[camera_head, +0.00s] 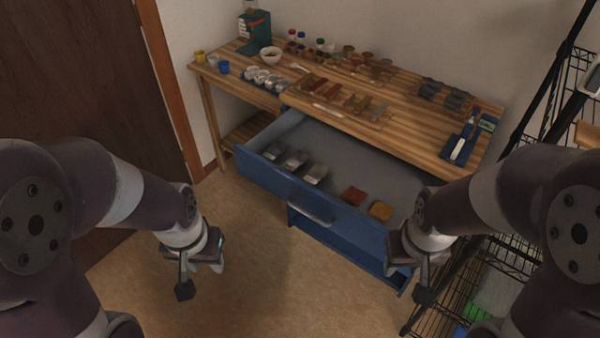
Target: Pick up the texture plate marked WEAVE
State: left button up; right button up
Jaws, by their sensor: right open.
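Several small plates lie in a row in the open blue drawer. Three are grey, including one grey plate (315,174), one is a red-brown plate (354,195), and one is a yellow-brown plate (381,211). No marking can be read at this size, so I cannot tell which one is WEAVE, or whether it is among these. My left gripper (200,277) hangs over the floor, left of the drawer and apart from it; its jaws are too unclear to judge. My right gripper (424,280) is open near the drawer's right front end, with nothing seen in it.
The open drawer (262,172) juts from under a wooden workbench (420,135). The benchtop holds cups, a white bowl (270,53), bottles, several small blocks and a blue tray (460,148). A black wire rack (555,85) stands at right. The floor at front is clear.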

aim_at(318, 171)
jog(key=i+z, duration=0.3)
jog(key=z, duration=0.15)
jog(key=i+j+z, duration=0.1)
jog(key=i+z, duration=0.2)
jog(key=z, duration=0.2)
jog(key=i+j+z, duration=0.2)
jog(key=z, duration=0.25)
jog(key=i+j, duration=0.05)
